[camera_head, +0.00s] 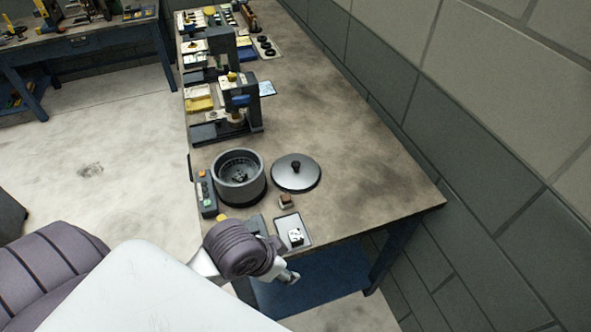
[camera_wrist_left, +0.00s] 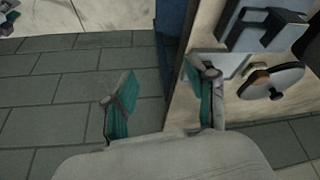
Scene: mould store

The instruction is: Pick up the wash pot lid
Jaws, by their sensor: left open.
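The wash pot lid (camera_head: 308,178) is a round grey metal disc with a dark knob. It lies on the bench just right of the open dark grey wash pot (camera_head: 258,190). In the left wrist view the lid (camera_wrist_left: 287,79) appears at the right, partly behind a small brown block. My left gripper (camera_head: 290,277) is low at the near end of the bench, apart from the lid. Its two fingers (camera_wrist_left: 162,88) are spread with nothing between them. My right gripper is in neither view.
Between my left gripper and the lid are a small tray (camera_head: 304,240) with a white piece and the brown block (camera_head: 285,201). A control box (camera_head: 208,195) stands left of the pot. Bench presses (camera_head: 240,95) stand farther back. The bench right of the lid is clear.

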